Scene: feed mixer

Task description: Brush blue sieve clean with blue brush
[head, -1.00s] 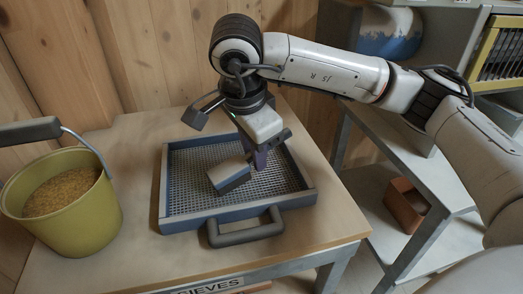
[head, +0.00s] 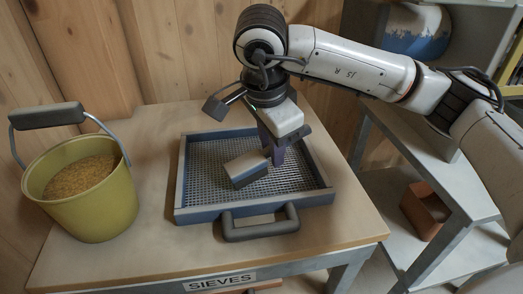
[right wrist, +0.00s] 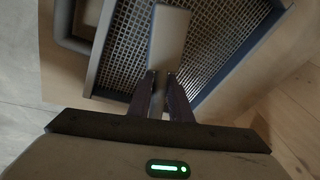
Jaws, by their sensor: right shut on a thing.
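The blue sieve (head: 200,215), a square blue-grey frame with wire mesh and a dark front handle, lies flat on the table. My right gripper (head: 277,153) is over the middle of the sieve, shut on the brush (head: 247,168), a grey block with a blue-grey side. In the right wrist view the brush (right wrist: 168,38) sticks out from between the fingertips (right wrist: 160,80), over the mesh by the sieve's rim (right wrist: 104,42). I cannot tell whether the brush touches the mesh, and its bristles are not clear. My left gripper is not in view.
A yellow-green bucket (head: 92,205) of grain with a raised handle stands left of the sieve. The wooden table (head: 140,240) has a "SIEVES" label on its front edge. A grey shelf (head: 425,165) with a brown box (head: 425,208) stands at the right. A wooden wall is behind.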

